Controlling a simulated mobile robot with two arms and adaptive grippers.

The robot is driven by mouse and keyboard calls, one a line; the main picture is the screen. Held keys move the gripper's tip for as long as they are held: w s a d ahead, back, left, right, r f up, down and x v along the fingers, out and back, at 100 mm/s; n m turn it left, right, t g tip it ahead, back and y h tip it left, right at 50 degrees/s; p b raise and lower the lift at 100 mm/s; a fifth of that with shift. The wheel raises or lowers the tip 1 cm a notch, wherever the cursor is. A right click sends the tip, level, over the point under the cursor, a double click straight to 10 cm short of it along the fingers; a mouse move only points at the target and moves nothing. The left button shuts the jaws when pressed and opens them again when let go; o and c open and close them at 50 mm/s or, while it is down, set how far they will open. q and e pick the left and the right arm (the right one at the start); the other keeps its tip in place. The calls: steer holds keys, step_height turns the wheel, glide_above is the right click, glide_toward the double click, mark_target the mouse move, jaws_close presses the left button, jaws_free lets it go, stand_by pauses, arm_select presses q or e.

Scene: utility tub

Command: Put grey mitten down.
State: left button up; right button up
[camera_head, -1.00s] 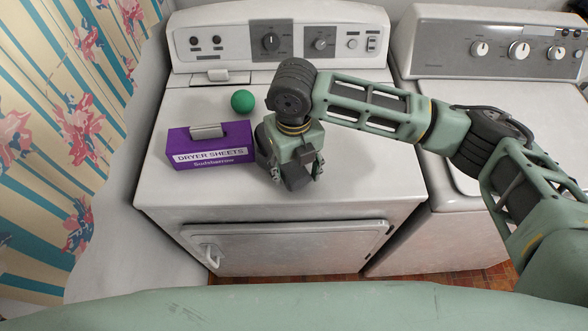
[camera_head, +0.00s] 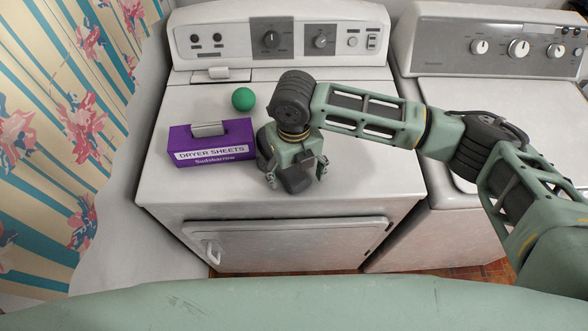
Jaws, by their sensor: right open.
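My right gripper (camera_head: 296,175) is over the front middle of the white dryer top (camera_head: 365,180), pointing down. Its fingers are spread apart and open. A dark grey shape (camera_head: 297,182) shows between and just under the fingers, and more dark grey shows at the gripper's left side. It may be the grey mitten, but the gripper hides most of it. I cannot tell it clearly from the gripper's own dark parts, nor whether it touches the dryer top. My left gripper is not in view.
A purple dryer sheets box (camera_head: 212,144) stands just left of my right gripper. A green ball (camera_head: 243,99) lies behind the box. The dryer's control panel (camera_head: 220,38) is at the back. A second machine (camera_head: 490,120) stands at the right. The dryer top's front left is clear.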

step_height(320, 180, up, 12)
steer(key=b, duration=0.2)
steer(key=shift+r, duration=0.15)
stand_by(0.4)
